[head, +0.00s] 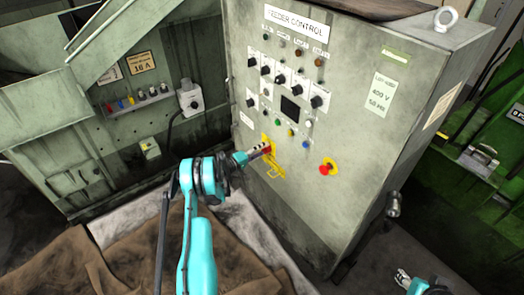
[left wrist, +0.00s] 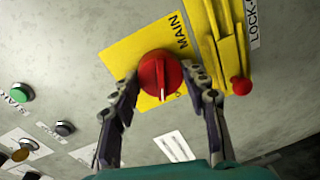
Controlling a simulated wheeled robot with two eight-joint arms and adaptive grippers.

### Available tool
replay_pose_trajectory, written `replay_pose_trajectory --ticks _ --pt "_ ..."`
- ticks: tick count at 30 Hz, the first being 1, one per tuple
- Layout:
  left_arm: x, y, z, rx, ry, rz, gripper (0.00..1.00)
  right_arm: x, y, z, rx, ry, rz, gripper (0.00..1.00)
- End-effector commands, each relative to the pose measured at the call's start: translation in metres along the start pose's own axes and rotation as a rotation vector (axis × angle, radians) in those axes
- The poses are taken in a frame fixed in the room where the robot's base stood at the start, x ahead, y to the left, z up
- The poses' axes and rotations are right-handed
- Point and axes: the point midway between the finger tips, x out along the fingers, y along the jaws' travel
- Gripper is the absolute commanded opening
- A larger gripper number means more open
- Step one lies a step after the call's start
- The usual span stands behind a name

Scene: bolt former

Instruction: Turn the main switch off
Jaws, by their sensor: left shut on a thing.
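The main switch is a red rotary knob (left wrist: 160,74) on a yellow plate (left wrist: 128,52) marked "MAIN", low on the grey feeder control cabinet. In the left wrist view my left gripper (left wrist: 163,88) has one finger on each side of the knob and is shut on it. A white mark on the knob points down in that view. In the head view my left gripper (head: 262,150) reaches the yellow plate (head: 272,170) and largely hides the knob. My right gripper (head: 402,277) is at the bottom right, away from the cabinet; its finger state is unclear.
A red emergency stop button (head: 327,168) sits right of the main switch. A yellow lock-out bracket (left wrist: 222,40) with a red ball end (left wrist: 241,86) is close beside my left gripper. A green start button (left wrist: 21,93) and other buttons are nearby. A brown cloth (head: 140,255) lies below.

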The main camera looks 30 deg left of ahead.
Motion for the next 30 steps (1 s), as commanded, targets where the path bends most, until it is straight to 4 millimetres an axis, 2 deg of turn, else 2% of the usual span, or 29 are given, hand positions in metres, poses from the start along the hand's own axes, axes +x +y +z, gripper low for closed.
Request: replay_pose_trajectory --ticks 6,15,30 --pt "0.0005 0.0 -0.001 -0.175 -0.012 -0.002 0.16 -0.0001 0.0 -0.0001 0.0 0.0 0.0 0.4" --pt "0.0004 -0.0004 -0.0012 -0.338 -0.024 -0.003 0.16 -0.0001 0.0 0.0 0.0 0.0 0.0 0.4" --pt "0.0004 -0.0005 -0.0013 -0.403 -0.029 -0.004 0.16 0.0 0.0 0.0 0.0 0.0 0.0 0.4"
